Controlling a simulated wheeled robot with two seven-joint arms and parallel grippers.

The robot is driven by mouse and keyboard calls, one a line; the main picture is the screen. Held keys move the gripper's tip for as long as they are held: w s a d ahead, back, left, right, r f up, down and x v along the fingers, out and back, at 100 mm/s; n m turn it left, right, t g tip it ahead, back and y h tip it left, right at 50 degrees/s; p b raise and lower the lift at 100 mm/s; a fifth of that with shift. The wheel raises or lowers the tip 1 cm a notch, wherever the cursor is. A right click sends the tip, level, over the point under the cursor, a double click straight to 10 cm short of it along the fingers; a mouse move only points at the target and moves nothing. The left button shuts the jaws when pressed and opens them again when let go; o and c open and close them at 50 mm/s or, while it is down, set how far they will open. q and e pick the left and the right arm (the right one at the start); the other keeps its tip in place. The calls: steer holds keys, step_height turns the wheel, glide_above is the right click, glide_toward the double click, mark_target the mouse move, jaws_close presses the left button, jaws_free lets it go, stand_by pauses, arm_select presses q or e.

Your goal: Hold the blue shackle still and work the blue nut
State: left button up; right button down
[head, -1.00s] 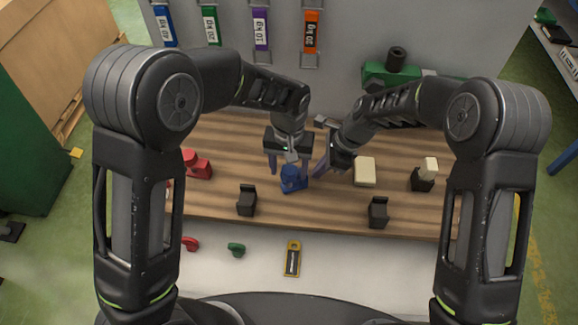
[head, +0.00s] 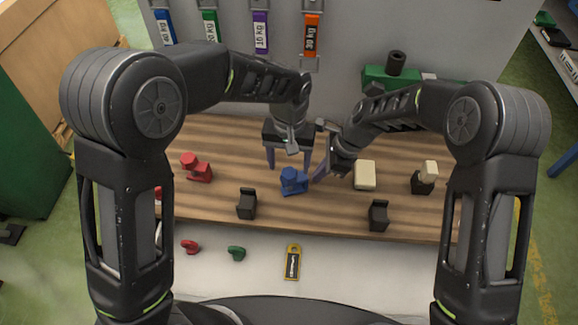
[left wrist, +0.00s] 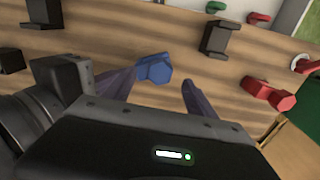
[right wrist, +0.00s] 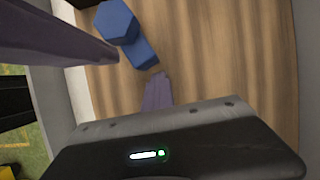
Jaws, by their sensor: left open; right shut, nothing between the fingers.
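The blue shackle (head: 294,187) lies on the wooden bench top near the middle, with the hexagonal blue nut (head: 289,174) on it. In the right wrist view the nut (right wrist: 116,22) and shackle body (right wrist: 142,52) are both visible. My left gripper (head: 290,165) is open and empty, fingers pointing down, apart from the shackle and just behind it. In the left wrist view the shackle (left wrist: 153,66) shows beyond and between the spread fingers. My right gripper (head: 315,177) is shut and empty, its purple fingertips just right of the shackle; I cannot tell whether they touch it.
A red shackle (head: 198,171) lies at the left. Black stands (head: 246,204) (head: 378,214) are near the front edge. A cream block (head: 364,174) and a black holder with a cream piece (head: 428,168) are at the right. My two grippers are close together.

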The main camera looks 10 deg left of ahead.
arm_select(q)
steer(key=shift+r, duration=0.1)
stand_by(0.3)
steer(key=m, duration=0.5)
steer(key=shift+m, duration=0.3)
steer(key=m, duration=0.6)
steer(key=shift+m, duration=0.3)
steer(key=m, duration=0.5)
steer(key=shift+m, duration=0.3)
